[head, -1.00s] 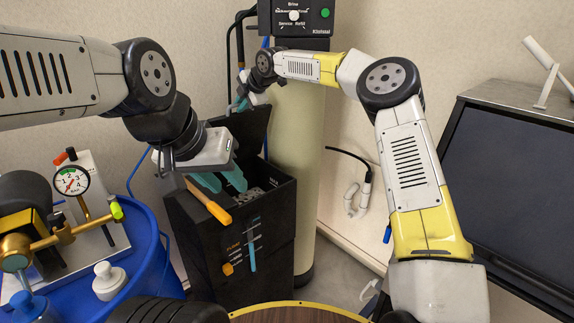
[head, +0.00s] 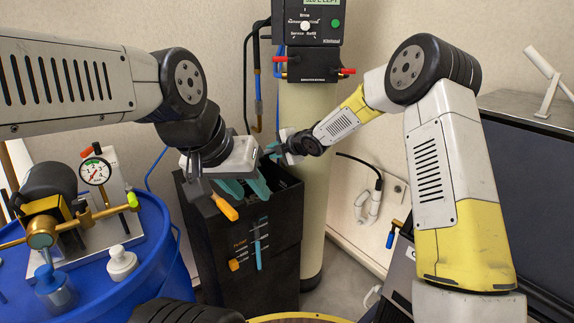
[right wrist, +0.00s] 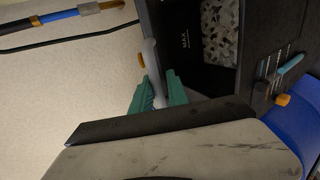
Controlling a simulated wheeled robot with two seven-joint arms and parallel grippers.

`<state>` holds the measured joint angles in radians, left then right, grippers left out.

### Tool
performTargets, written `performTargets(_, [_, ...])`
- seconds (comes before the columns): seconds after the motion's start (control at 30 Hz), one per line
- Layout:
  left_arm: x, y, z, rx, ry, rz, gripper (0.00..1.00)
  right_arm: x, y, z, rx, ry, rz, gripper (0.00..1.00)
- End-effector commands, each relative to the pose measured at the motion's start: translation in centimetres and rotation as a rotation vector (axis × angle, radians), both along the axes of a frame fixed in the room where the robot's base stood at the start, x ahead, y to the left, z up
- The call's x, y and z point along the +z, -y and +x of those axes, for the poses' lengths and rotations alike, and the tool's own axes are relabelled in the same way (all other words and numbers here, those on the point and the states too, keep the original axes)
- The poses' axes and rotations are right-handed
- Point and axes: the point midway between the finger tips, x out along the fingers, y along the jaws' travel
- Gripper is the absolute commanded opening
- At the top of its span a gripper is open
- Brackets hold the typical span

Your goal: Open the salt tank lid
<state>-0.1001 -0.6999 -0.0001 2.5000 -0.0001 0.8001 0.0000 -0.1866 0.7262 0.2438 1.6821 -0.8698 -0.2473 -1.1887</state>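The black salt tank (head: 250,240) stands in the middle of the head view. Its top is open, and pale salt (right wrist: 220,30) shows inside beside a MAX mark in the right wrist view. The lid stands raised at the back, mostly hidden now behind my grippers. My right gripper (head: 274,149) is at the tank's back edge. In the right wrist view its teal fingers (right wrist: 158,92) flank a grey strip; whether they grip it is unclear. My left gripper (head: 245,187) is over the tank's front-left part with teal fingers apart. An orange handle (head: 225,207) shows just below it.
A black control box (head: 306,35) tops the cream column (head: 318,190) behind the tank. A blue barrel (head: 130,245) with a gauge (head: 95,171) stands at left. A dark cabinet (head: 540,190) is at right. A pipe and cable hang on the wall.

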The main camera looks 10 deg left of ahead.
Motion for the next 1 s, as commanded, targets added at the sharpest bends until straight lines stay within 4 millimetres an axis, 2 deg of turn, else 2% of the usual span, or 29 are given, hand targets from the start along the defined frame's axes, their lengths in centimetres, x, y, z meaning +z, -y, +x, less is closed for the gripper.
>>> performTargets(0.1, [0.0, 0.0, 0.0, 0.000, 0.000, 0.000, 0.36, -2.0, 0.6, -0.9, 0.003, 0.013, 0.018, 0.19])
performTargets(0.3, [0.0, 0.0, 0.0, 0.000, 0.000, 0.000, 0.36, -3.8, 1.4, -1.4, 0.001, 0.068, 0.071, 0.19])
performTargets(0.5, [0.0, 0.0, 0.0, 0.000, 0.000, 0.000, 0.36, -4.6, 1.7, -1.7, 0.000, 0.095, 0.096, 0.19])
performTargets(0.77, [0.0, 0.0, 0.0, 0.000, 0.000, 0.000, 0.36, -4.7, 1.7, -1.7, 0.000, 0.100, 0.099, 0.19])
performTargets(0.8, [0.0, 0.0, 0.0, 0.000, 0.000, 0.000, 0.36, -4.7, 1.7, -1.7, 0.000, 0.100, 0.099, 0.17])
performTargets(0.9, [0.0, 0.0, 0.0, 0.000, 0.000, 0.000, 0.36, -4.6, 1.7, -1.7, 0.000, 0.099, 0.099, 0.00])
performTargets(1.0, [0.0, 0.0, 0.0, 0.000, 0.000, 0.000, 0.36, -4.6, 1.7, -1.7, 0.000, 0.101, 0.097, 0.00])
